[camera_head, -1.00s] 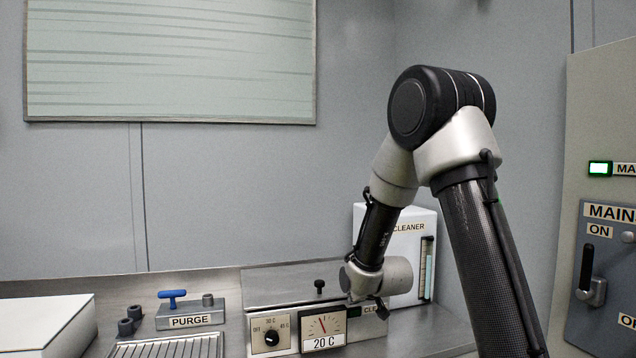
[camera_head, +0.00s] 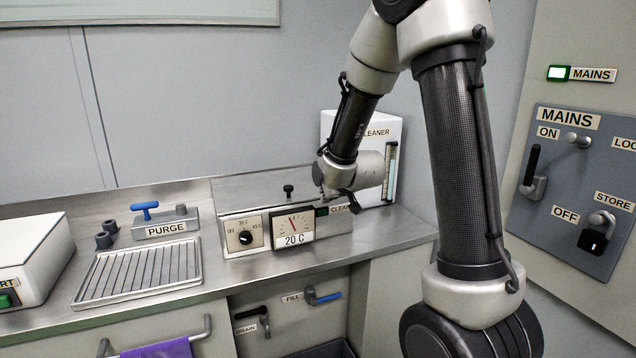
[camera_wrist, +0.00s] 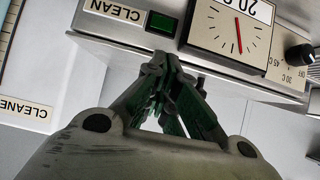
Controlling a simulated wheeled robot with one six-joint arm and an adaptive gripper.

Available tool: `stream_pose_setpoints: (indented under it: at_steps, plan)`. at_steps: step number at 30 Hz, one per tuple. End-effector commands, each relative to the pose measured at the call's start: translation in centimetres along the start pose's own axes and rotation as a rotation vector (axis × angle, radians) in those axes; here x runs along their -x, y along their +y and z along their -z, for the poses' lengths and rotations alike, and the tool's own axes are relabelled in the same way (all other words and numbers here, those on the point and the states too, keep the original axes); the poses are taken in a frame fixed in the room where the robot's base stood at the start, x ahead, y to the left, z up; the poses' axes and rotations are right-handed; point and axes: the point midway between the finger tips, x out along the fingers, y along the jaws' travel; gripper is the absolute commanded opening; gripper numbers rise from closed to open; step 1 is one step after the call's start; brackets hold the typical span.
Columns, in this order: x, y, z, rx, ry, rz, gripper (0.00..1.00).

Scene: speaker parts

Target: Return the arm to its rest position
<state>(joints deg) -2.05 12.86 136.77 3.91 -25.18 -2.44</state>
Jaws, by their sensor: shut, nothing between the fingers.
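My arm reaches over the counter from the right and bends down at the elbow. My gripper (camera_wrist: 160,62) is shut and empty in the wrist view, its fingertips close together. They show in front of the control unit (camera_wrist: 120,25) with the 20 C dial (camera_wrist: 232,30). Whether they touch the unit I cannot tell. In the head view my wrist is in front of the white cleaner box (camera_head: 352,124), to the right of the dial (camera_head: 292,226); the fingers are small and partly hidden there.
The counter holds a slatted tray (camera_head: 140,272), a PURGE block (camera_head: 166,228) with a blue handle, and a white box (camera_head: 30,258) at left. A MAINS panel (camera_head: 570,190) with levers stands at right. Drain and fill handles are below the counter front.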

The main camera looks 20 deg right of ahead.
Motion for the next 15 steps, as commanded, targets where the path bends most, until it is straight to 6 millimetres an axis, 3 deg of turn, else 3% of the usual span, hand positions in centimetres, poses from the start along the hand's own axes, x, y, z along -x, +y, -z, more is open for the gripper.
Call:
stream_pose_setpoints:
  at_steps: [6,15]
  plan:
    - [2.6,-0.1,-3.5,0.0,-0.001,0.001,0.0]
    - [3.7,0.0,-4.9,-0.001,0.002,0.001,0.0]
